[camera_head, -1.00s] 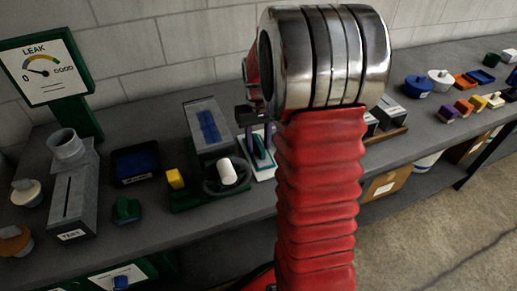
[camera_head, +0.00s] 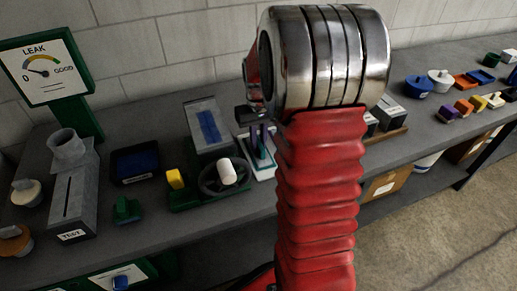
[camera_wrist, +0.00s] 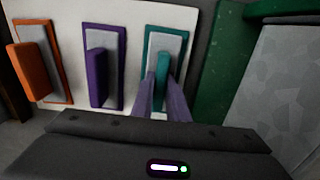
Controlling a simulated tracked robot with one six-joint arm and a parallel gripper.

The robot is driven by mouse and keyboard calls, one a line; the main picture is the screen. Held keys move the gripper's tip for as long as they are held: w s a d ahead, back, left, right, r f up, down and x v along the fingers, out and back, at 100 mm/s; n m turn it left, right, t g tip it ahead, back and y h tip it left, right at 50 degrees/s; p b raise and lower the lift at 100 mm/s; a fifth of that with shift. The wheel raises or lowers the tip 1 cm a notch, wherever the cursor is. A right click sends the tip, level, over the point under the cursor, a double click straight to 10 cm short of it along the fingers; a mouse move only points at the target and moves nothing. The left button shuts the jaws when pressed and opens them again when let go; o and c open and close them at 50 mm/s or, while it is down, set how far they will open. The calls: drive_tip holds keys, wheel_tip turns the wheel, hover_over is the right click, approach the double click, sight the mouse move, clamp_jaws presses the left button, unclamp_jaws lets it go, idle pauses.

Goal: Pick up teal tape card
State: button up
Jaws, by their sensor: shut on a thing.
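The teal tape card (camera_wrist: 162,68) lies on a white board in the wrist view, at the right end of a row of cards. It has a teal border, a grey face and a raised teal grip. My gripper (camera_wrist: 164,85) is shut on this grip, with its two purple-grey fingers on either side. In the head view my gripper (camera_head: 258,133) is small, over the white board (camera_head: 262,168), partly hidden by my arm. I cannot tell whether the card is clear of the board.
A purple card (camera_wrist: 104,68) and an orange card (camera_wrist: 38,65) lie to the left on the board. A green base (camera_wrist: 217,60) is close on the right. In the head view, a yellow block (camera_head: 175,179) and a white cylinder (camera_head: 227,173) stand left of the board.

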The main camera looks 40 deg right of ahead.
sight(259, 142)
clamp_jaws()
wheel_tip(259, 142, up, 10)
drive_tip(key=shift+r, duration=0.1)
idle(0.5)
drive_tip(key=shift+o, duration=0.7)
unclamp_jaws()
clamp_jaws()
drive_tip(key=shift+s, duration=0.1)
